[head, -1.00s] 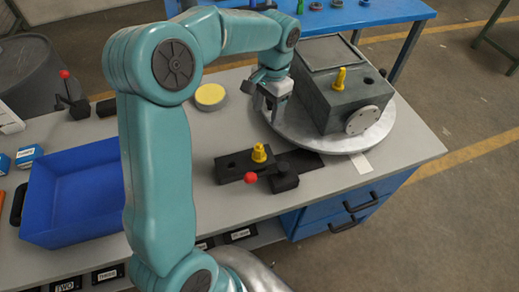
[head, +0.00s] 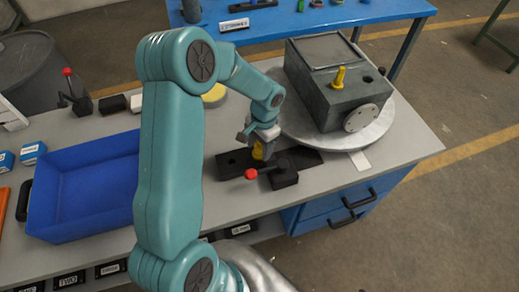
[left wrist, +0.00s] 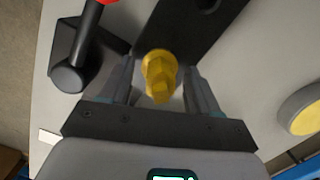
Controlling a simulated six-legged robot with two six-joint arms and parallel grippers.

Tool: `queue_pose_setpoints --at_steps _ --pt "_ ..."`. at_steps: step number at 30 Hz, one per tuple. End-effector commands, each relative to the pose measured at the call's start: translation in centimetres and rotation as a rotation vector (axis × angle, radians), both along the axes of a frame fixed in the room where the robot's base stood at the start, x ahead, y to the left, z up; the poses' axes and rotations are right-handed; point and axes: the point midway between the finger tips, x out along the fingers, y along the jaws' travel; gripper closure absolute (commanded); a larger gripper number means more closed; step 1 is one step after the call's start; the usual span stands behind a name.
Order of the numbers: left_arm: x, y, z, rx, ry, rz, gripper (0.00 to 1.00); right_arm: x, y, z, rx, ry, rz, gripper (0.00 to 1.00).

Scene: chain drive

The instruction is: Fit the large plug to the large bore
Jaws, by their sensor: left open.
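A yellow stepped plug (head: 257,152) stands in a black holder block (head: 232,163) on the bench. My left gripper (head: 260,143) is over it, pointing down. In the left wrist view the plug (left wrist: 158,72) is between the two open fingers (left wrist: 160,85), with gaps on both sides. The grey housing (head: 335,95) sits on a round silver turntable (head: 290,125). A second yellow plug (head: 339,77) stands upright in its top. A dark open bore (head: 368,79) is to the right of that plug. I cannot tell the plug sizes. My right gripper is not in view.
A black clamp with a red knob (head: 251,174) is close in front of the holder. A blue bin (head: 85,190) stands left, and a yellow round disc (head: 214,93) lies behind my arm.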

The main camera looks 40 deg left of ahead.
Motion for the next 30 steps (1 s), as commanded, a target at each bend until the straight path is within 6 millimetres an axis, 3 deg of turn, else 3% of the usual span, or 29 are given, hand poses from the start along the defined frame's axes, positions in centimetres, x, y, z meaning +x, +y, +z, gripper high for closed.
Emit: queue_pose_setpoints --at_steps 5,11,23,30 --pt "0.0 0.0 0.0 0.0 -0.001 0.0 0.38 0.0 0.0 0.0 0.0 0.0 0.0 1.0" --pt "0.0 0.0 0.0 0.001 -0.001 0.0 1.0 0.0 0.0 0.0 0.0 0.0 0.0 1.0" --pt "0.1 0.0 0.7 0.002 -0.003 0.0 1.0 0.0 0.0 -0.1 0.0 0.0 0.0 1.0" --pt "0.2 0.1 4.7 0.003 -0.007 0.0 1.0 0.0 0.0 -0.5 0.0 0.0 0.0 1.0"
